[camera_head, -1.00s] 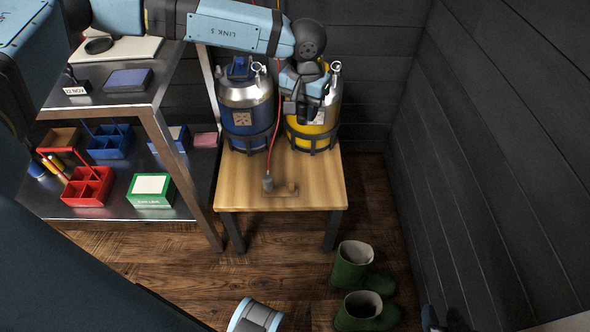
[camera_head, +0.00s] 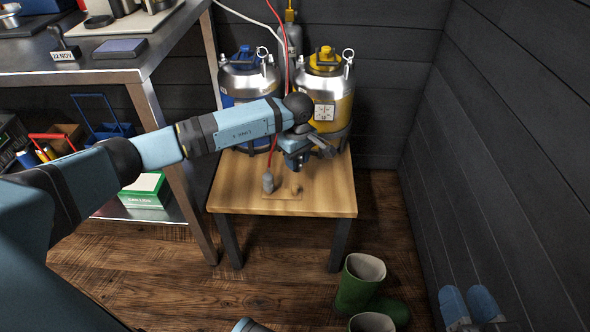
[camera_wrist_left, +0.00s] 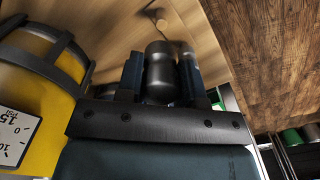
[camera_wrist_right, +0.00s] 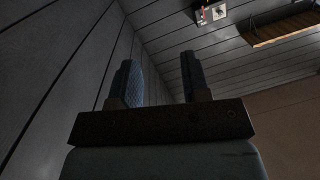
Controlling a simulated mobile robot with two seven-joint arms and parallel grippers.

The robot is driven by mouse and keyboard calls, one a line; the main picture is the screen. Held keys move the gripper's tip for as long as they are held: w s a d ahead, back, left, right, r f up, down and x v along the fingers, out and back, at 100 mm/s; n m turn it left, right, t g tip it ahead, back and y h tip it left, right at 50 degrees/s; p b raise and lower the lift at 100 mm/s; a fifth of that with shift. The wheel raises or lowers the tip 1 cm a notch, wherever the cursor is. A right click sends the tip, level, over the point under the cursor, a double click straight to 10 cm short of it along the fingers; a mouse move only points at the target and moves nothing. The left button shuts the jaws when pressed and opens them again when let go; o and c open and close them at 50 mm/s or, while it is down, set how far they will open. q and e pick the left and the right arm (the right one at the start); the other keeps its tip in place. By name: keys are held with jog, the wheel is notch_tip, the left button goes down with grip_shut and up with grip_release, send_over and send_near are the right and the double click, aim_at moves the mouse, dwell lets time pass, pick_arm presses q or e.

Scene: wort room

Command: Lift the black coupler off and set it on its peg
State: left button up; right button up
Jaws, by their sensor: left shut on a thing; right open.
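My left gripper (camera_head: 297,160) is over the small wooden table, in front of the yellow keg (camera_head: 328,90). In the left wrist view it is shut on the black coupler (camera_wrist_left: 160,75), a dark cylinder between its fingers. A short peg (camera_head: 297,190) stands on the table's front part, just below the gripper; it also shows beyond the coupler in the left wrist view (camera_wrist_left: 161,22). A gap seems to remain between coupler and peg. My right gripper (camera_wrist_right: 155,80) is open and empty, near a dark wall.
A grey coupler (camera_head: 268,183) on a red hose stands left of the peg. The blue keg (camera_head: 230,85) is behind my left arm. A steel shelf (camera_head: 150,75) is at left, green boots (camera_head: 358,285) on the floor in front, a plank wall (camera_head: 500,130) at right.

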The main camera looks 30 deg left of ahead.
aim_at(295, 184)
pick_arm(q)
jog(key=shift+a+f+n, duration=0.3)
jog(key=shift+f, duration=0.25)
jog(key=shift+f+b, duration=1.1)
jog(key=shift+f, duration=0.4)
jog(key=shift+f+b, duration=0.45)
jog(key=shift+f, duration=0.35)
pick_arm(e)
jog(key=shift+w+d+f+n, duration=0.25)
jog(key=shift+w+f+n, duration=0.2)
jog(key=shift+f+n, duration=0.35)
pick_arm(q)
jog(key=shift+f+b, duration=0.95)
jog(key=shift+f, duration=0.75)
pick_arm(e)
jog(key=shift+f, duration=0.85)
pick_arm(q)
jog(key=o, duration=1.6)
jog(key=shift+c, duration=0.2)
